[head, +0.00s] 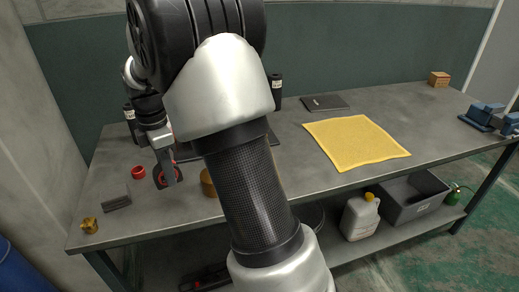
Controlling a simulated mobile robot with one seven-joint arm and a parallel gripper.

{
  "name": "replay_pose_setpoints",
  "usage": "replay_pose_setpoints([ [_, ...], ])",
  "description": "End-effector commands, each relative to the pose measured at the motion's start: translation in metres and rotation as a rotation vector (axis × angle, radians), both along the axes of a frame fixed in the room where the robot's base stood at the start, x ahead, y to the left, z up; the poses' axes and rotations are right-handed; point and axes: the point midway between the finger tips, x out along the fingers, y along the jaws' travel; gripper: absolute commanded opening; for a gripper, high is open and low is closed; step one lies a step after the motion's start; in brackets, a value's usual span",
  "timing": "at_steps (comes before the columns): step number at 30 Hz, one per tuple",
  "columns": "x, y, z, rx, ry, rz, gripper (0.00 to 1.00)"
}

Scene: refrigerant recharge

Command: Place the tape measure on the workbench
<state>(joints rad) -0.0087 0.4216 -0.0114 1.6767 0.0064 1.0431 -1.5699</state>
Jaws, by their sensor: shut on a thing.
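My gripper (166,172) is at the left part of the workbench (290,140), pointing down. It is shut on a small dark, rounded thing with red on its edge, which looks like the tape measure (158,177). The gripper's finger covers part of it. It is over the bench top; I cannot tell whether it touches the surface or hangs just above it. My arm crosses the middle of the view and hides part of the bench.
Near the gripper are a red ring (138,173), a grey block (116,199), a brass fitting (90,225) and a partly hidden tan object (208,183). A yellow cloth (356,142), a dark flat item (325,103), a wooden block (439,79) and a blue vise (485,116) are farther right.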

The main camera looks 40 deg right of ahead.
Motion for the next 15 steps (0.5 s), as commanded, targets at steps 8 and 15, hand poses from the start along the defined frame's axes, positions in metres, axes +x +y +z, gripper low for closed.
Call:
replay_pose_setpoints([
  [8, -0.001, 0.000, -0.024, 0.000, 0.003, 0.001, 0.00],
  [15, 0.000, 0.000, -0.051, 0.000, 0.000, 0.000, 0.00],
])
